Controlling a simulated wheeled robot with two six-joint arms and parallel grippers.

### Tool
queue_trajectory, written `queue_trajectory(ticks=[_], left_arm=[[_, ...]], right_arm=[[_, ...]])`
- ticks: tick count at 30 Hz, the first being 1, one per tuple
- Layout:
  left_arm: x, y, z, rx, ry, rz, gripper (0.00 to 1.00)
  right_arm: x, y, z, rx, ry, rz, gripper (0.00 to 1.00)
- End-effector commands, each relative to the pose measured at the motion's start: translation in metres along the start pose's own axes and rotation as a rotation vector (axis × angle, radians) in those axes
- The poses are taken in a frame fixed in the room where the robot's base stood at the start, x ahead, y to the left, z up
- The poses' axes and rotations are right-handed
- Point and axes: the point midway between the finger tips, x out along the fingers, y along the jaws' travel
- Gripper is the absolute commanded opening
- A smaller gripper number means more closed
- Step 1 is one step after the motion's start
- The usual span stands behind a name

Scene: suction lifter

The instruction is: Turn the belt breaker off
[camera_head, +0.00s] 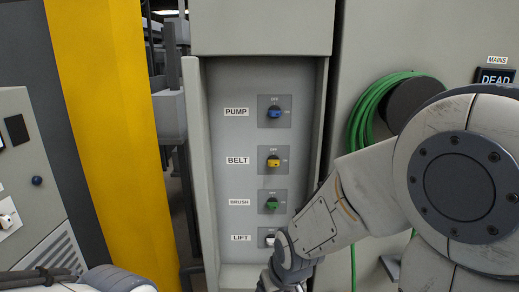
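The belt breaker is a yellow rotary knob (273,162) on a grey plate, beside the BELT label (238,160) in the recessed panel. Small markings sit above and to the right of the knob, and I cannot tell for sure which way it points. My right arm comes in from the right, and its wrist end (284,262) is low in front of the panel, below the belt knob and apart from it. The fingers are not clear at the bottom edge. Part of my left arm shows at the bottom left, with no gripper visible.
Above is the blue PUMP knob (274,112); below are the green BRUSH knob (272,203) and the LIFT knob (270,239), partly hidden by my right arm. The panel has raised side walls. A green hose (365,110) hangs at right. A yellow post (108,110) stands left.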

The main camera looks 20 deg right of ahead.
Motion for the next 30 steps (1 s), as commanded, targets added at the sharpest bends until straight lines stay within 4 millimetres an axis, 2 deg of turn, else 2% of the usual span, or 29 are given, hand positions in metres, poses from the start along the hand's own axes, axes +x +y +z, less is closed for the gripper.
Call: queue_trajectory(ticks=[1, 8, 12, 15, 18, 22, 26, 30], left_arm=[[-0.009, 0.001, 0.0, 0.0, -0.001, 0.0, 0.78], [-0.013, 0.001, 0.0, 0.0, -0.001, 0.0, 0.78], [-0.012, 0.001, 0.0, 0.0, -0.001, 0.0, 0.78], [-0.012, 0.001, 0.0, 0.0, -0.001, 0.0, 0.78], [-0.012, 0.001, 0.0, 0.0, -0.001, 0.0, 0.78], [-0.012, 0.001, 0.0, 0.0, -0.001, 0.0, 0.78], [-0.016, 0.001, -0.001, 0.0, -0.001, 0.0, 0.78], [-0.025, 0.002, -0.001, -0.001, -0.001, 0.0, 0.78]], right_arm=[[-0.002, 0.008, -0.018, 0.03, 0.055, 0.009, 0.78], [-0.005, 0.029, -0.109, 0.104, 0.418, 0.055, 0.78], [-0.025, 0.043, -0.171, 0.137, 0.706, 0.114, 0.78], [-0.049, 0.054, -0.206, 0.159, 0.904, 0.177, 0.78], [-0.071, 0.064, -0.226, 0.173, 1.054, 0.235, 0.78], [-0.091, 0.072, -0.238, 0.183, 1.169, 0.29, 0.78], [-0.098, 0.077, -0.246, 0.188, 1.211, 0.312, 0.78], [-0.094, 0.084, -0.263, 0.188, 1.212, 0.314, 0.78]])
